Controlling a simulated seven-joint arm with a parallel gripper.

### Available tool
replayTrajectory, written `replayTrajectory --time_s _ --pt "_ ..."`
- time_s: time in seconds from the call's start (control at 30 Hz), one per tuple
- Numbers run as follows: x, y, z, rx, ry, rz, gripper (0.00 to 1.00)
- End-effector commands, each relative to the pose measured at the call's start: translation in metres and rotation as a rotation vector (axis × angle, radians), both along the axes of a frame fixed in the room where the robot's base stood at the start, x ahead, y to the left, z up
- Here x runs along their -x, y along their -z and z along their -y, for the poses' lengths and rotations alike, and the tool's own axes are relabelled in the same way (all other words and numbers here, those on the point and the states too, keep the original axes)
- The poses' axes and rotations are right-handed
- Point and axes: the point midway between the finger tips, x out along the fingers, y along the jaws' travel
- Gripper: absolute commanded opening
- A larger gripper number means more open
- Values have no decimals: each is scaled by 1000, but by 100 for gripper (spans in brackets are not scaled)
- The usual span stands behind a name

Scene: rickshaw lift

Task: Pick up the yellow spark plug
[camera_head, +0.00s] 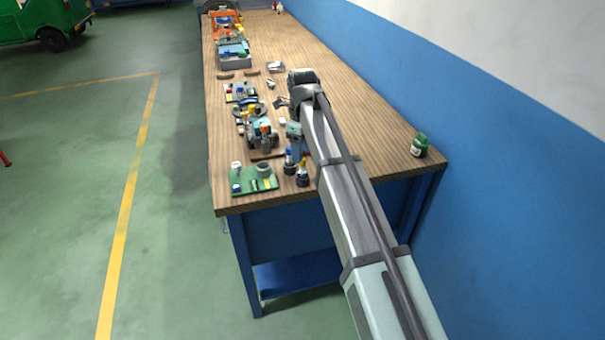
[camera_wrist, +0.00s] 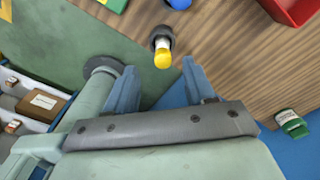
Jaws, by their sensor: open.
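The yellow spark plug (camera_wrist: 162,56) shows in the wrist view with a rounded yellow end, a pale band and a dark round base or holder behind it. In the head view a small yellow-topped piece (camera_head: 303,163) stands in a black holder (camera_head: 303,181) near the table's front edge. My gripper (camera_wrist: 159,66) is open, with its two blue fingers apart. In the wrist view the plug appears in the gap just beyond the fingertips, and no contact shows. In the head view my gripper (camera_head: 297,146) is just above and behind the holders, partly hidden by my arm.
A blue-topped piece (camera_head: 289,157) stands in a black holder close left. A green board (camera_head: 256,186) with small parts lies further left. A toy-like vehicle (camera_head: 262,134) stands behind. A green bottle (camera_head: 420,146) stands by the wall at right; bare wood lies around it.

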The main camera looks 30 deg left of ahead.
Motion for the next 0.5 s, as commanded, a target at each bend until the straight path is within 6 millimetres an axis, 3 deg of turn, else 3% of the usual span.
replayTrajectory --time_s 0.37,0.5 --pt "-1 20 0 0 -1 0 54" --pt "-3 35 0 0 -1 0 54"
